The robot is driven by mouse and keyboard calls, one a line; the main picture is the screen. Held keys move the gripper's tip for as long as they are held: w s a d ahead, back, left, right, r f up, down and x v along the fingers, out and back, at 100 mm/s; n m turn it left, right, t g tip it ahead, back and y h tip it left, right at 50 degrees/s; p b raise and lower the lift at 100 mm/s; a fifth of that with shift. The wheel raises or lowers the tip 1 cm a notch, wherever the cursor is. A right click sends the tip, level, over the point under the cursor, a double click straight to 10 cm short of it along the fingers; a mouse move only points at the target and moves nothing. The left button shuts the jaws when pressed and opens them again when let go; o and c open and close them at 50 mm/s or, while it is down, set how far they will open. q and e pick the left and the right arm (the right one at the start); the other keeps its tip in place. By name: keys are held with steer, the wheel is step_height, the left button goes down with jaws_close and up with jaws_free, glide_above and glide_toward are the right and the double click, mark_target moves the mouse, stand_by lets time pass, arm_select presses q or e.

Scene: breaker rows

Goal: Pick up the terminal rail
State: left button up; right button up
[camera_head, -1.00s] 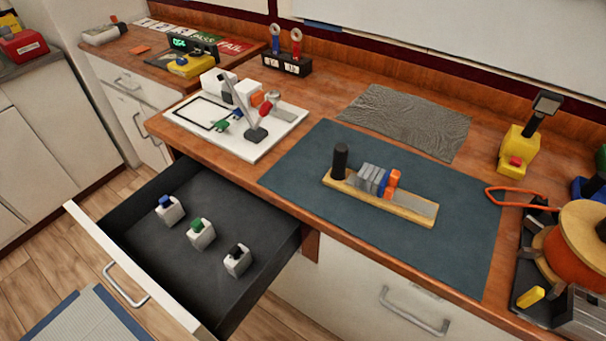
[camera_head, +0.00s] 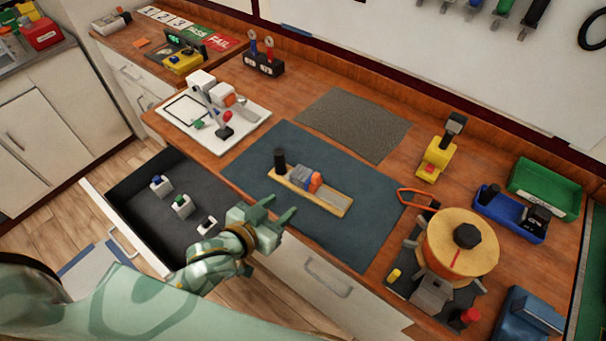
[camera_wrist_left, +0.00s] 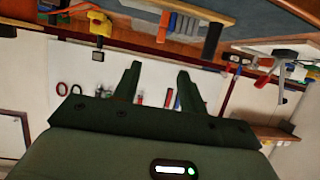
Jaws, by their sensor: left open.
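The terminal rail (camera_head: 332,201) is a tan wooden strip on the dark blue mat (camera_head: 350,235). It carries a black upright knob (camera_head: 280,161) at its left end, then grey blocks (camera_head: 303,174) and an orange block (camera_head: 316,182). In the left wrist view the rail (camera_wrist_left: 205,10) shows at the top, beyond the fingers. My left gripper (camera_head: 281,210) is open and empty, in front of the rail near the counter's front edge, apart from it. Its two fingers (camera_wrist_left: 157,82) show apart in the left wrist view. My right gripper is not in view.
An open drawer (camera_head: 135,188) with several white blocks lies to the left, partly behind my left arm. A white board with a stand (camera_head: 245,122) is at the mat's left. An orange spool (camera_head: 450,240), a yellow tool (camera_head: 432,158) and blue and green bins (camera_head: 545,190) stand to the right.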

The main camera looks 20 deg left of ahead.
arm_select(q)
steer(key=b, duration=0.2)
glide_toward(314, 179)
steer(key=w+f, duration=0.1)
steer(key=w, duration=0.2)
steer(key=x, duration=0.4)
steer(key=b+x, duration=0.1)
steer(key=x, duration=0.1)
steer(key=shift+s+d+f, duration=0.1)
steer(key=shift+s+d, duration=0.05)
steer(key=shift+d, duration=0.2)
steer(key=shift+s, duration=0.1)
steer(key=shift+c, duration=0.6)
jaws_close()
